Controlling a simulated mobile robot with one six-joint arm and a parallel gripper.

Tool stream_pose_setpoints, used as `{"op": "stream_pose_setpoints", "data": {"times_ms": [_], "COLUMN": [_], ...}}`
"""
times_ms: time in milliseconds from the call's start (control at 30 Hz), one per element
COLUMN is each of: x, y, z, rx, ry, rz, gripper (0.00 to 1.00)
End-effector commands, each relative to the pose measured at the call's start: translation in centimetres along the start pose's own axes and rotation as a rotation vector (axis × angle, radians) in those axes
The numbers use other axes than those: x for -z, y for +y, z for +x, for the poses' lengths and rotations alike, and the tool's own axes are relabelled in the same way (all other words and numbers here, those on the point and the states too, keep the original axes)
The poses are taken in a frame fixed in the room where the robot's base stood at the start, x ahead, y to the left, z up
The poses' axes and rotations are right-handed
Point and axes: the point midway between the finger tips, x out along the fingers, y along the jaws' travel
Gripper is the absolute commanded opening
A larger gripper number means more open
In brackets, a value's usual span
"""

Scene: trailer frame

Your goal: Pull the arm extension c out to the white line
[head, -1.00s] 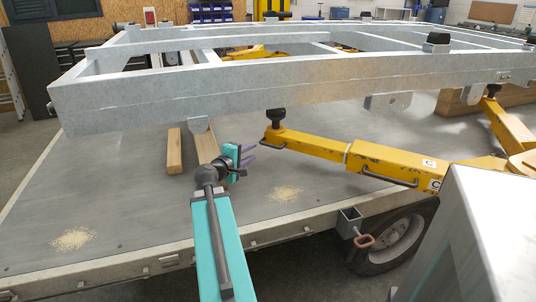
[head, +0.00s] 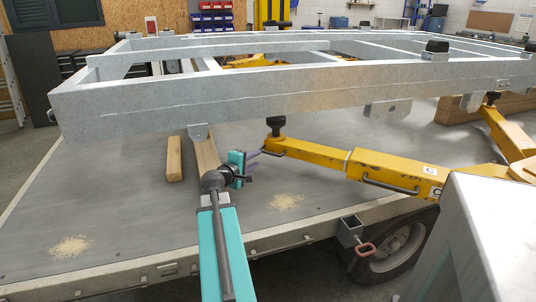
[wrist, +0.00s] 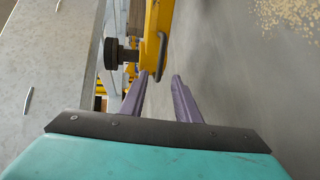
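The yellow arm extension c (head: 310,152) points left out of its thicker yellow sleeve (head: 385,170), which carries C labels. A dark round pad stands on its outer end, with a dark handle (head: 273,152) on the near side there. The handle (wrist: 162,55) also shows in the wrist view, just beyond my fingertips. My gripper (head: 262,156) is at this outer end. In the wrist view its two purple fingers (wrist: 161,77) are apart, with nothing clearly clasped between them. A thin pale edge shows where extension and sleeve meet; I cannot tell whether it is the white line.
The grey trailer frame (head: 250,92) lies above the arm and my gripper. Wooden beams (head: 174,158) lie left on the grey deck (head: 130,215). Sawdust patches (head: 287,201) lie nearby. A second handle (head: 392,185) is on the sleeve. A grey cabinet-like block (head: 475,240) stands front right.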

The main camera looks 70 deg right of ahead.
Motion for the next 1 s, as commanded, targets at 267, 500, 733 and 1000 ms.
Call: {"op": "stream_pose_setpoints", "data": {"times_ms": [267,500,733,1000], "x": [0.1,0.0,0.0,-0.1], "y": [0.0,0.0,0.0,0.0], "z": [3.5,6.1,8.6,10.6], "rx": [0.0,0.001,0.0,0.0], "ry": [-0.002,-0.002,-0.002,-0.003], "rz": [0.0,0.0,0.0,0.001], "gripper": [0.29,0.29,0.29,0.29]}}
